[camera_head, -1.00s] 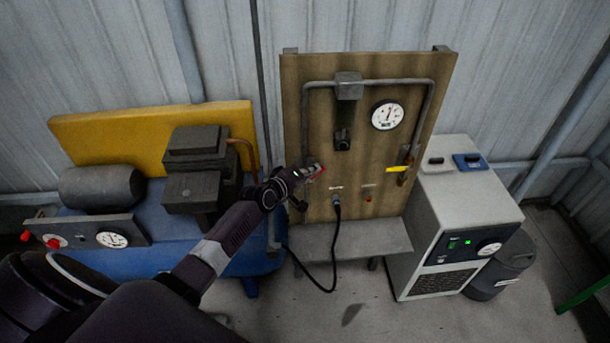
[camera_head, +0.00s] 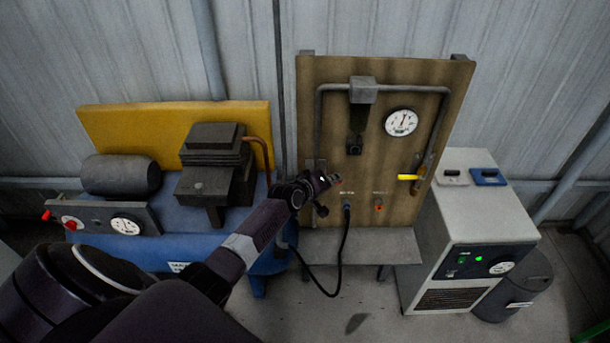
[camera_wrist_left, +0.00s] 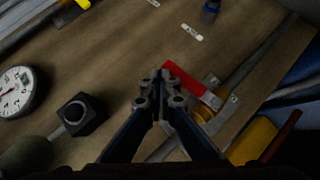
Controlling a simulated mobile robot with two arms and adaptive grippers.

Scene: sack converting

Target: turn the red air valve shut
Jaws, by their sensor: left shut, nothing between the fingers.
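The red valve handle (camera_wrist_left: 188,82) shows in the left wrist view, on a brass valve body (camera_wrist_left: 204,112) set in a grey pipe. The handle lies across the line of the pipe, roughly crosswise to it. My left gripper (camera_wrist_left: 161,82) is shut and empty, its fingertips right beside the handle's free end; I cannot tell whether they touch it. In the head view my left gripper (camera_head: 330,181) is in front of the board's left pipe and hides the red handle. My right gripper is in neither view.
The wooden board (camera_head: 380,75) carries a gauge (camera_head: 401,122), a dark filter unit (camera_head: 355,145), a yellow handle (camera_head: 408,178) and a black hose (camera_head: 341,255). A blue compressor (camera_head: 170,235) stands left, a grey dryer (camera_head: 430,230) right.

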